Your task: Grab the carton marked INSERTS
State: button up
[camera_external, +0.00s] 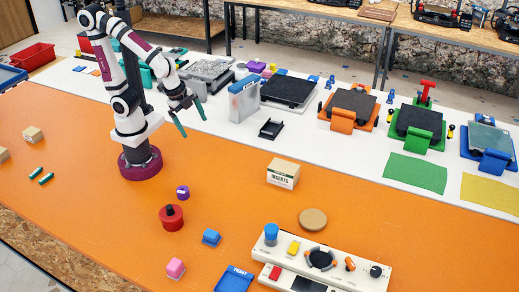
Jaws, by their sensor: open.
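The carton marked INSERTS (283,174) is a small tan box with a white and green label on its front. It stands upright on the orange table, right of my arm's base. My gripper (190,121) is open and empty, with its green fingers pointing down. It is in the air to the left of the carton and well apart from it. Nothing covers the carton in this view.
A round tan disc (313,219) lies just right of and nearer than the carton. A control panel (325,264) is at the front. A red round object (171,217) and purple cylinder (182,192) stand near my base. A black tray (271,129) lies behind the carton.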

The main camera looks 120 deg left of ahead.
jog(key=w+a+f+n+t, duration=0.1)
jog(key=w+a+f+t, duration=0.4)
jog(key=w, duration=0.5)
jog(key=n+t+h, duration=0.2)
jog(key=n+t, duration=0.1)
jog(key=t, duration=0.2)
send_near(283, 166)
jog(key=x, duration=1)
jog(key=shift+w+f, duration=0.15)
grip_shut()
